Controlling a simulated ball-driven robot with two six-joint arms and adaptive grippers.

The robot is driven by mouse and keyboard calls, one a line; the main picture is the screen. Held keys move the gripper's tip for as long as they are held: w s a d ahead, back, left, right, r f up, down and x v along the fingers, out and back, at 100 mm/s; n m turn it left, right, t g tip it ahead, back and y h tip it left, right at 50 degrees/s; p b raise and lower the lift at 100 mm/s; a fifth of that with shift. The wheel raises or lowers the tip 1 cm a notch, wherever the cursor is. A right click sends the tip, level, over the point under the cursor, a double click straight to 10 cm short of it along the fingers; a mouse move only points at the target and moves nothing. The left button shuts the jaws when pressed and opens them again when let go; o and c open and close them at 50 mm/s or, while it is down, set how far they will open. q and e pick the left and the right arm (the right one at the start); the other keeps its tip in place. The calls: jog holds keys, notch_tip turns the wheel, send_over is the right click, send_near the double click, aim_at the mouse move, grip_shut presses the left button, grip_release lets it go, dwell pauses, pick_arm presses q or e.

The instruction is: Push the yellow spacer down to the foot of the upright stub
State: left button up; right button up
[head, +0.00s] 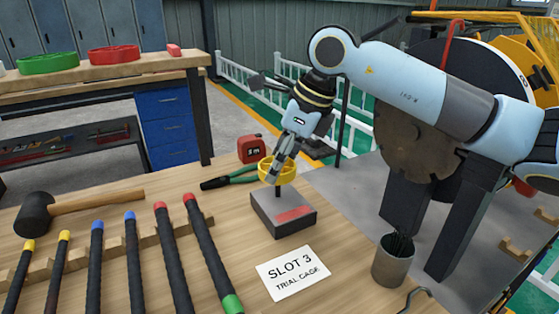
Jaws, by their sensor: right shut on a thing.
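The yellow spacer (291,172) is a ring held roughly level above the dark block (283,219) with a red label on its front. The short upright stub (278,192) rises from the block, and its lower part shows beneath the ring. A gap is visible between ring and block. The stub's top is hidden, so I cannot tell how far the ring is around it. My right gripper (273,168) comes from above and is shut on the near left rim of the spacer. My left gripper is out of view.
Green pliers (230,180) and a red tape measure (251,149) lie just behind the block. Several capped bars (170,255) and a mallet (37,213) lie at left. A card (293,273) lies in front; a grey cup (393,263) stands right.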

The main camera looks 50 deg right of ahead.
aim_at(269, 163)
jog(key=shift+s+a+f+b, duration=0.1)
jog(key=shift+a+f+b, duration=0.2)
jog(key=shift+a+f, duration=0.15)
jog(key=shift+r+p, duration=0.3)
jog(key=shift+r, duration=0.1)
jog(key=shift+c, duration=0.9)
jog(key=shift+d+r, duration=0.1)
jog(key=shift+r, duration=0.1)
jog(key=shift+c, duration=1.1)
jog(key=shift+w+d+r+p, duration=0.15)
jog(key=shift+r+p, duration=0.2)
jog(key=shift+r, duration=0.2)
jog(key=shift+w+d+r+p, duration=0.1)
jog(key=shift+d+r+p, duration=0.05)
jog(key=shift+r+p, duration=0.3)
jog(key=shift+c, duration=0.4)
jog(key=shift+p+v, duration=0.45)
jog(key=shift+v, duration=0.6)
jog(key=shift+w+a+r, duration=0.1)
jog(key=shift+w, duration=0.1)
